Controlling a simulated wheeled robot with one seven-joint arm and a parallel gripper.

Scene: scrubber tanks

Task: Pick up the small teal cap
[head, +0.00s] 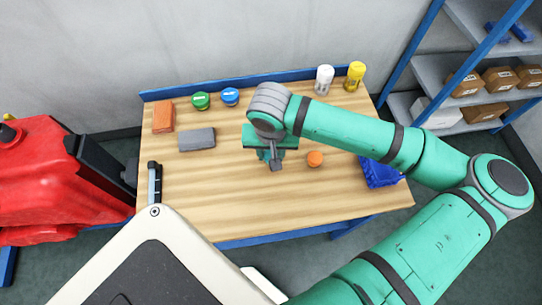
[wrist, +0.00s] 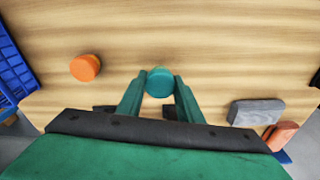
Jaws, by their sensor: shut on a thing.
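The small teal cap (wrist: 160,82) is a round disc in the wrist view, between the tips of my gripper's two green fingers. My gripper (wrist: 160,90) is shut on it, with a finger against each side. In the head view my gripper (head: 273,163) is over the middle of the wooden table (head: 225,195), and my wrist and fingers hide the cap there. How far the cap is above the tabletop cannot be told.
An orange cap (head: 315,159) lies just right of my gripper. A grey block (head: 197,139), an orange block (head: 163,117), green (head: 201,101) and blue (head: 229,97) round containers stand left and back. A blue crate (head: 380,173) is at right. The front is clear.

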